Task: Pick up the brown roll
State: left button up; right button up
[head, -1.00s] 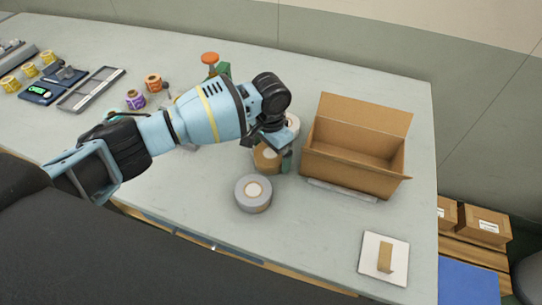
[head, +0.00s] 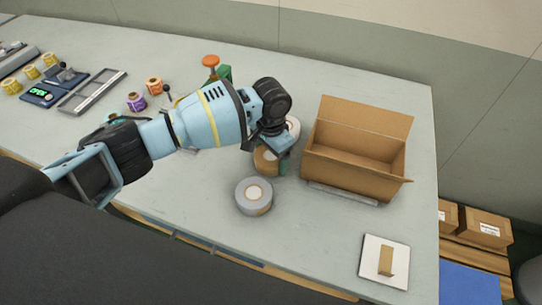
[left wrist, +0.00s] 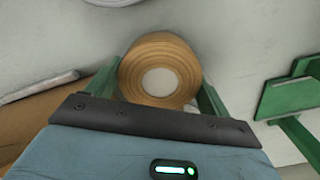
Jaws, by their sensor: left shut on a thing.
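The brown roll (head: 264,161) stands on the grey table, left of the open cardboard box, partly hidden by my left wrist in the head view. In the left wrist view the brown roll (left wrist: 160,52) shows its layered rim and pale round core between two green fingers. My left gripper (left wrist: 158,92) is shut on it, one finger on each side. In the head view one finger of my left gripper (head: 272,162) shows at the roll's right side. I cannot tell whether the roll is clear of the table. My right gripper is not in view.
A grey roll (head: 254,196) lies just in front, and a white roll (head: 293,127) is close behind. The open cardboard box (head: 352,165) stands to the right. A white plate with a brown piece (head: 385,262) lies at the front right. Small coloured rolls are at left.

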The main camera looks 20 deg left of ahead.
aim_at(271, 154)
pick_arm(q)
notch_tip(271, 154, up, 9)
jog(key=shift+w+f+p, duration=0.1)
jog(key=shift+f+p, duration=0.05)
jog(key=shift+p, duration=0.3)
jog(key=shift+r, duration=0.55)
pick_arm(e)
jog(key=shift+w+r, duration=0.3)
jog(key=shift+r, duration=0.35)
